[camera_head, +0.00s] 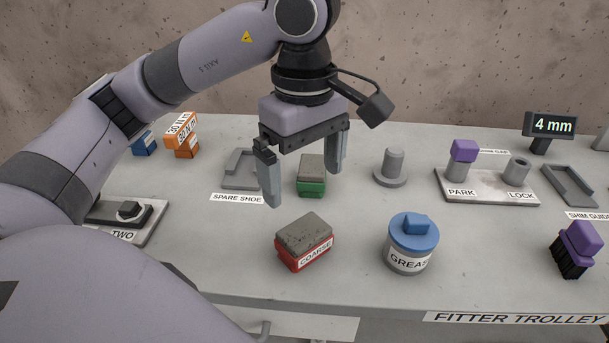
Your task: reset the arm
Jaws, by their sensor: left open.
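My left arm (220,58) comes in from the left and reaches over the trolley top. My left gripper (306,185) points down with its two fingers spread. A green block with a grey top (311,178) shows between and behind the fingers; I see no contact with it. A red block labelled COARSE (304,242) with a rough grey top sits in front of the gripper, clear of the fingers. My right gripper does not show.
A blue-lidded GREASE tin (411,243), a grey peg (392,167) and a PARK/LOCK plate (486,192) with a purple-topped post stand to the right. A purple brush (577,248) is at far right. The SPARE SHOE holder (240,170) and orange-and-blue boxes are left. A 4 mm display (551,127) stands back right.

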